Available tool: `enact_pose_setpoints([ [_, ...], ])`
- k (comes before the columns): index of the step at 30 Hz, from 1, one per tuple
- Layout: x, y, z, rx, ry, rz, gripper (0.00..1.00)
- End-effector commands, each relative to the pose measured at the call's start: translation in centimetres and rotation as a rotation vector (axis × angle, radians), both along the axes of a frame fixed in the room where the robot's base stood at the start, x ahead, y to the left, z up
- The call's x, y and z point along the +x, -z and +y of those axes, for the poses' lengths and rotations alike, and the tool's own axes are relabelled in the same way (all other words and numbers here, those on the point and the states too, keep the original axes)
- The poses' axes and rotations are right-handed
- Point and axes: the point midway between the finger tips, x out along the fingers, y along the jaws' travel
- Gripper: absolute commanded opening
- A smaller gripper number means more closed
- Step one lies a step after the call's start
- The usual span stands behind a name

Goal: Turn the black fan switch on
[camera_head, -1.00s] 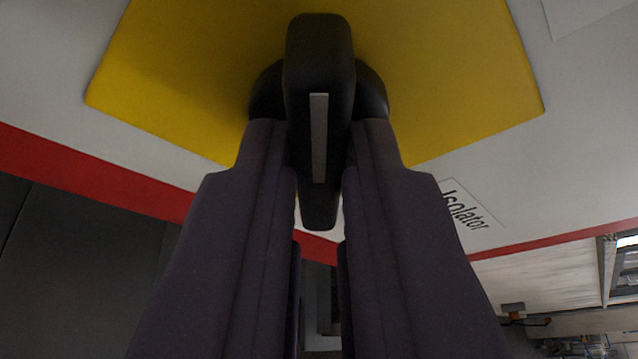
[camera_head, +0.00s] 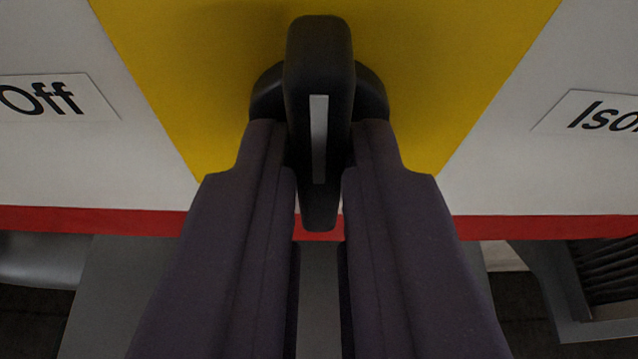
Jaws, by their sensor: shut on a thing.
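The black switch (camera_head: 319,60) is a rotary handle with a pale grey stripe, on a yellow plate (camera_head: 450,50). My gripper (camera_head: 320,150) is shut on the handle, with one dark finger on each side of it. The handle stands upright in the picture, in line with my fingers. An "Off" label (camera_head: 45,98) is on the white panel to the left. A label reading "Iso", cut off by the frame edge (camera_head: 600,115), is to the right. The lower part of the round knob base is hidden behind the fingers.
The white panel (camera_head: 520,160) has a red stripe (camera_head: 100,220) along its lower edge. Below it are grey surfaces and, at the lower right, a dark slatted part in a grey frame (camera_head: 605,270). Nothing else is close to the fingers.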

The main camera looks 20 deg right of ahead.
Motion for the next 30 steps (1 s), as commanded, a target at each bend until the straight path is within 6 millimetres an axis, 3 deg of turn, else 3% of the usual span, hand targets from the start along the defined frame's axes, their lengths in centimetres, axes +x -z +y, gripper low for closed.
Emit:
enact_pose_setpoints([
  [20,-0.18,0.35,-0.01,0.056,0.002,-0.006,0.0],
  [21,-0.17,0.34,-0.01,0.056,0.002,-0.006,0.23],
  [23,-0.14,0.3,-0.01,0.056,0.002,-0.007,0.37],
  [30,-0.09,0.16,-0.04,0.054,0.001,-0.01,0.39],
])
